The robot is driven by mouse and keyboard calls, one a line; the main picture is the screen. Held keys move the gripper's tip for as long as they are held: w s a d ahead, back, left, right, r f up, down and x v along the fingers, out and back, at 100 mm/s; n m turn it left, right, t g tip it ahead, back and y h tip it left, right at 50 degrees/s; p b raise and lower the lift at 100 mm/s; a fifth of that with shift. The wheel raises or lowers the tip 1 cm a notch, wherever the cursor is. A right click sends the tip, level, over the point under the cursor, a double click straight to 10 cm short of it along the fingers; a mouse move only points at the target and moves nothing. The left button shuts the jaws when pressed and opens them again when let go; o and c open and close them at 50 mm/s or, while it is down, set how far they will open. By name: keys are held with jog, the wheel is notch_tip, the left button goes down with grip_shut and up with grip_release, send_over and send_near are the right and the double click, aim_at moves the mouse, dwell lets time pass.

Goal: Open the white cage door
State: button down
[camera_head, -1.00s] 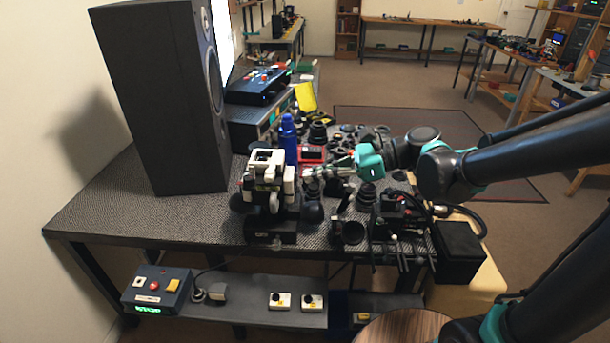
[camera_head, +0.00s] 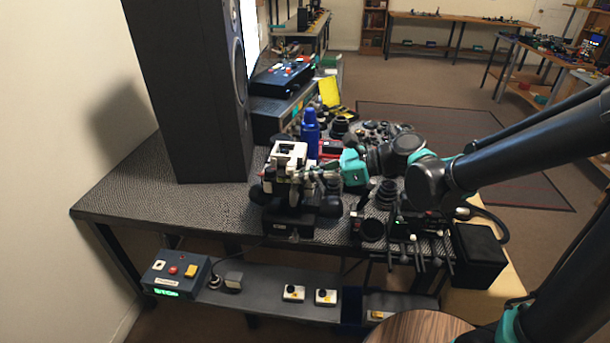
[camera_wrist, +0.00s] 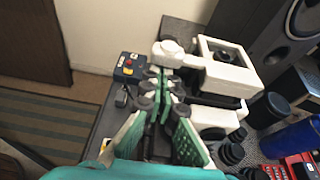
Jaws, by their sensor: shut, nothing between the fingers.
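The white cage (camera_head: 291,149) is a blocky white frame with a square opening on top, upright on a black base (camera_head: 289,228) at the front of the table. It fills the upper right of the wrist view (camera_wrist: 232,78). A rounded white part (camera_wrist: 170,53) sticks out from its left side there. I cannot tell which part is the door or whether it is open. My gripper (camera_head: 318,175) is shut and empty at the cage's right side. In the wrist view its fingertips (camera_wrist: 160,78) are close together beside the cage's white side; whether they touch it is unclear.
A tall black speaker (camera_head: 190,90) stands behind the cage to the left. A blue bottle (camera_head: 310,131) and a red device (camera_head: 330,148) are just behind it. Several dark lens parts (camera_head: 386,194) crowd the right. The table's left front (camera_head: 165,195) is clear.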

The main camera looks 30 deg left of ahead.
jog(key=shift+r+m+g, duration=0.5)
jog(key=shift+r+m, duration=0.5)
jog(key=shift+r, duration=0.3)
jog(key=w+a+r+m+g, duration=0.2)
jog(key=w+r+m, duration=0.25)
jog(key=r, duration=0.45)
jog(key=w+a, duration=0.2)
jog(key=w, duration=0.7)
jog(key=shift+w+a+r+g+h, duration=0.25)
jog(key=shift+w+r+g+h, duration=0.05)
jog(key=shift+r+g, duration=0.15)
jog(key=shift+m, duration=0.25)
jog(key=shift+w, duration=0.1)
